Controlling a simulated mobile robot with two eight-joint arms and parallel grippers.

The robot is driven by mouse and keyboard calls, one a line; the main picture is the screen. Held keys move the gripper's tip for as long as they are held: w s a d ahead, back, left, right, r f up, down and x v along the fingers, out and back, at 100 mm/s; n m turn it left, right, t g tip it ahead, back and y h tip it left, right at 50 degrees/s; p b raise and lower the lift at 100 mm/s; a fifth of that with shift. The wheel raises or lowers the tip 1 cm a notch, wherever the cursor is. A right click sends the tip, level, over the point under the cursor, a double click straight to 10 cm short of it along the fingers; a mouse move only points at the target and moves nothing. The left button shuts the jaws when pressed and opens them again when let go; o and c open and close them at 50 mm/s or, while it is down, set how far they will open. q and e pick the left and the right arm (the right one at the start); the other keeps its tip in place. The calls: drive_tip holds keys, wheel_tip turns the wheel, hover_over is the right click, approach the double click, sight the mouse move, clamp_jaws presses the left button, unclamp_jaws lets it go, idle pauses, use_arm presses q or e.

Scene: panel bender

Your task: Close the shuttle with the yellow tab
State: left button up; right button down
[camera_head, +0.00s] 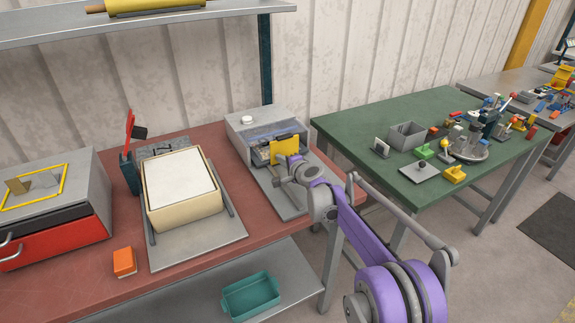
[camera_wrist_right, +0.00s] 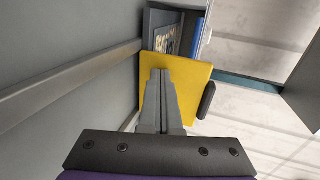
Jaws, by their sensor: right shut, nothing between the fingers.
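The yellow tab (camera_head: 284,149) stands upright on the shuttle at the mouth of a grey box-shaped housing (camera_head: 265,122). In the right wrist view the yellow tab (camera_wrist_right: 185,85) fills the middle, directly in front of my fingers. My right gripper (camera_head: 290,162) is at the near face of the tab, its fingers shut together with nothing between them. The fingertips (camera_wrist_right: 162,72) overlap the tab in the right wrist view; I cannot tell whether they touch it. The shuttle is partly hidden behind my gripper and arm. My left gripper is not in view.
A cream block with a white top (camera_head: 180,184) sits on a grey plate to the left. An orange block (camera_head: 124,262) lies near the red bench's front. A green table (camera_head: 350,122) with several small parts stands right.

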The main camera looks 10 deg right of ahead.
drive_tip(key=shift+w+a, duration=0.3)
drive_tip(key=shift+w, duration=0.7)
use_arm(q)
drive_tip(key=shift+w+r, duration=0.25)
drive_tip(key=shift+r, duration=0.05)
use_arm(e)
drive_tip(key=shift+r, duration=0.15)
drive_tip(key=shift+r, duration=0.1)
